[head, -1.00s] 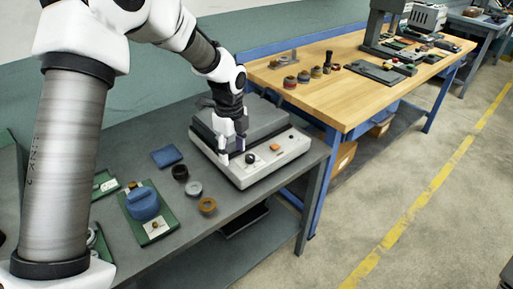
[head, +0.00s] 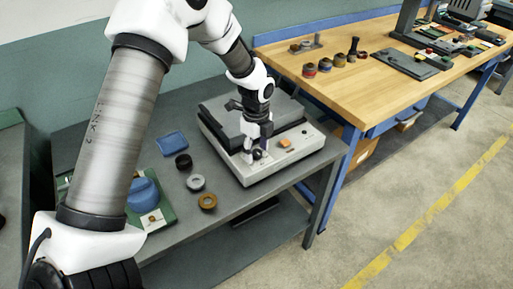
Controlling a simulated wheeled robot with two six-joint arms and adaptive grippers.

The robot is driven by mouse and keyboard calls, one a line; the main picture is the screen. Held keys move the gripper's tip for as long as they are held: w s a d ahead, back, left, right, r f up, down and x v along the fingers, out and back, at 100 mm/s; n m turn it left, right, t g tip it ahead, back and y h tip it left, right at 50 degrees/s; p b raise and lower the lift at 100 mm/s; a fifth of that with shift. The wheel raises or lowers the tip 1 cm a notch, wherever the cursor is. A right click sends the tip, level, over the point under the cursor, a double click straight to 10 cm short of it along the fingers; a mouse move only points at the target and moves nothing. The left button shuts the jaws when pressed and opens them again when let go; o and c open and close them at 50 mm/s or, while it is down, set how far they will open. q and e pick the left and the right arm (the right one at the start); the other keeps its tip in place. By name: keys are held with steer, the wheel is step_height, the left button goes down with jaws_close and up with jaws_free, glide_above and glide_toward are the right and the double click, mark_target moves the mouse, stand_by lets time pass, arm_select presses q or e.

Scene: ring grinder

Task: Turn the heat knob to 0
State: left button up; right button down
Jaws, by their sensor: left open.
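The heat knob (head: 258,155) is a small black knob on the light grey front panel of the grinder (head: 273,172). My left gripper (head: 256,157) points down over the panel. It is open, with its fingertips on either side of the knob. The fingers partly hide the knob, and I cannot tell whether they touch it. The knob's setting is too small to read. My right gripper is not in view.
An orange switch (head: 284,143) sits right of the knob. A black ring (head: 183,161), a grey ring (head: 195,182), a brown ring (head: 207,201) and a blue cloth (head: 171,143) lie on the grey bench (head: 225,217) to the left. A wooden workbench (head: 350,95) stands behind.

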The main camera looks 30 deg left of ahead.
arm_select(q)
steer(key=shift+s+r, duration=0.1)
steer(key=shift+c, duration=1.1)
jaws_close()
